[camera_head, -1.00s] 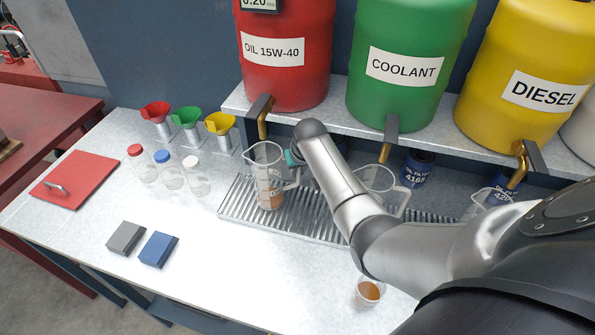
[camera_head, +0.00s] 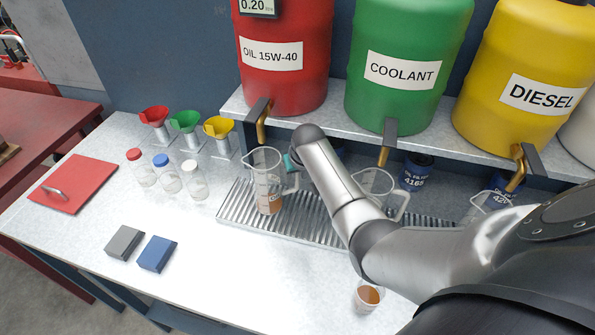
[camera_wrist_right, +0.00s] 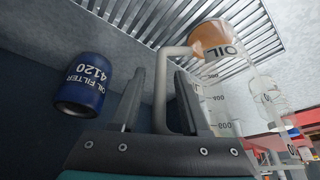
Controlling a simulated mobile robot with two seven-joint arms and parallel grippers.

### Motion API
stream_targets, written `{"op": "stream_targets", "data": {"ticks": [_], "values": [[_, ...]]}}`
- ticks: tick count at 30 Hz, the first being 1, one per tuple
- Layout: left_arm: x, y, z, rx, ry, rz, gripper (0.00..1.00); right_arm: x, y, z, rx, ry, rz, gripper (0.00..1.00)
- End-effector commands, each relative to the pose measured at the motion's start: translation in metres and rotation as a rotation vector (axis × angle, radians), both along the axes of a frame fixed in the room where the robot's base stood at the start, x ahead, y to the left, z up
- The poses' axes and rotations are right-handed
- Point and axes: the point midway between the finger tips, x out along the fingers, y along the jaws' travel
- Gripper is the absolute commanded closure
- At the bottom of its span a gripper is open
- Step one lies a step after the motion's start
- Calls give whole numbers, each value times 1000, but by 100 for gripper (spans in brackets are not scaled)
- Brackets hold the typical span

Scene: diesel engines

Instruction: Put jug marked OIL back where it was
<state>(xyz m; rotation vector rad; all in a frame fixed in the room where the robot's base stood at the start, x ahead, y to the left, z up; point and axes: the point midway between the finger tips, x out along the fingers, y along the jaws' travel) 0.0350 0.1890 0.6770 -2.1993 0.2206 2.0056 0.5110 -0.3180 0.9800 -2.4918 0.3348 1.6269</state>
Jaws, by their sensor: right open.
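The clear jug marked OIL (camera_head: 267,184) stands upright on the metal drip grate, below and in front of the red drum's spout. Brown liquid lies in its bottom. In the right wrist view the jug (camera_wrist_right: 222,95) shows its OIL label and scale. My right gripper (camera_wrist_right: 160,88) is open, with a finger on each side of the jug's handle (camera_wrist_right: 161,78). In the head view this gripper (camera_head: 288,166) is mostly hidden behind my forearm, at the jug's right side. My left gripper is not in view.
The grate (camera_head: 313,225) also carries a second clear jug (camera_head: 376,186), right of my forearm. A small cup of brown liquid (camera_head: 368,296) stands at the front. A blue oil filter (camera_wrist_right: 84,84) is near the gripper. Funnels and capped bottles stand left; the front-left counter is mostly clear.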

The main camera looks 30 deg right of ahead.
Motion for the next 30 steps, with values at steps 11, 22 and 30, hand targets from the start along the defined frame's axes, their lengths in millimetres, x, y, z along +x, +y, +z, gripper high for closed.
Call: {"op": "stream_targets", "data": {"ticks": [11, 22, 30], "values": [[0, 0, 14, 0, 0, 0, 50, -14, 3, 39, -1, -4, 1, 55], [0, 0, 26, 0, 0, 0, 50, -36, 10, 88, -1, -2, 0, 55], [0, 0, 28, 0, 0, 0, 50, -45, 12, 110, 0, -1, 0, 55]]}}
